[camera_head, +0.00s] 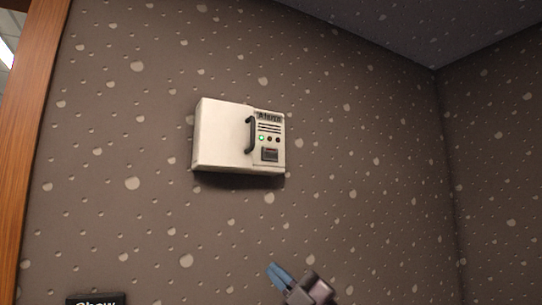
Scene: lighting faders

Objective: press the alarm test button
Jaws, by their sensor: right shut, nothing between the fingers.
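A white alarm box (220,137) is mounted on the wall, a little left of the middle of the view. Its right part is a panel with a label at the top, dark slots, a lit green light (262,138) and two small dark round spots beside it. A dark square piece (270,155) sits low on the panel. I cannot tell which of these is the test button. A black handle (250,134) stands out at the panel's left edge. My right gripper (273,268) is shut and empty, below the box and apart from it. My left gripper is not in view.
The brown speckled wall (350,190) around the box is clear. A wall corner stands at the right. A wooden frame (35,130) runs along the left edge. A dark sign (96,299) is partly cut off at the bottom left.

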